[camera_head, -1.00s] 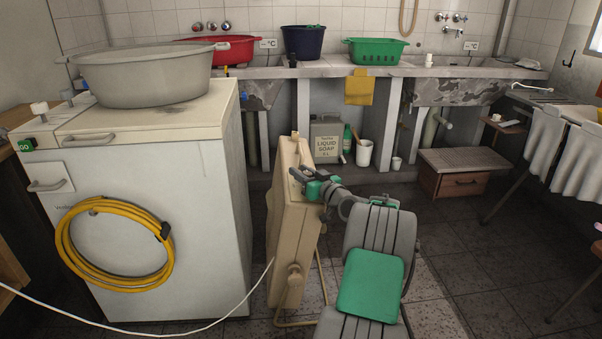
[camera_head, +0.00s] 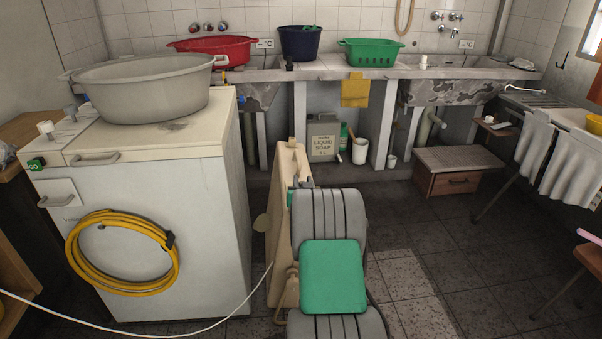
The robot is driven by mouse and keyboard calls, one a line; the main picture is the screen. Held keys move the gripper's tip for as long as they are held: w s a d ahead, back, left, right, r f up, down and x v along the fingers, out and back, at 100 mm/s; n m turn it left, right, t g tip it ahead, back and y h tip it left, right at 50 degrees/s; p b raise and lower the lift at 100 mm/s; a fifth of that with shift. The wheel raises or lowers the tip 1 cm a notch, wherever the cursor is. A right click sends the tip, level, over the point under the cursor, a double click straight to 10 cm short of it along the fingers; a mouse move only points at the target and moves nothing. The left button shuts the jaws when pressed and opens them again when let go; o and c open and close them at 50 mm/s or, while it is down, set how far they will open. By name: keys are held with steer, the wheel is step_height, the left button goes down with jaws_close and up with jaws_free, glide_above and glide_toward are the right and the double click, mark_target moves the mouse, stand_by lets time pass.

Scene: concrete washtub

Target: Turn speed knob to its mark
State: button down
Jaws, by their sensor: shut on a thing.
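A narrow beige case (camera_head: 289,235) stands upright on the floor, right of the white washing machine (camera_head: 160,220). No mark for the knob can be made out. A white knob (camera_head: 46,128) sits on the washing machine's top left.
A grey basin (camera_head: 140,90) sits on the washing machine, and a yellow hose (camera_head: 122,290) hangs on its front. A white cable (camera_head: 215,328) crosses low in front. A soap canister (camera_head: 323,145) stands under the sinks. Floor (camera_head: 450,260) is clear to the right.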

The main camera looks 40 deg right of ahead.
steer(key=shift+f+m+g+h+b, duration=0.1)
steer(key=shift+m+g+h+b, duration=0.3)
steer(key=shift+m+g+h, duration=0.5)
steer(key=shift+s+d+m+g+h+b, duration=0.2)
steer(key=shift+m+g+h+b, duration=0.2)
steer(key=shift+g, duration=0.2)
steer(key=c, duration=1.1)
jaws_free()
steer(key=shift+d, duration=0.1)
steer(key=shift+o, duration=0.2)
steer(key=p+v, duration=0.2)
steer(key=v, duration=0.6)
steer(key=shift+w, duration=0.1)
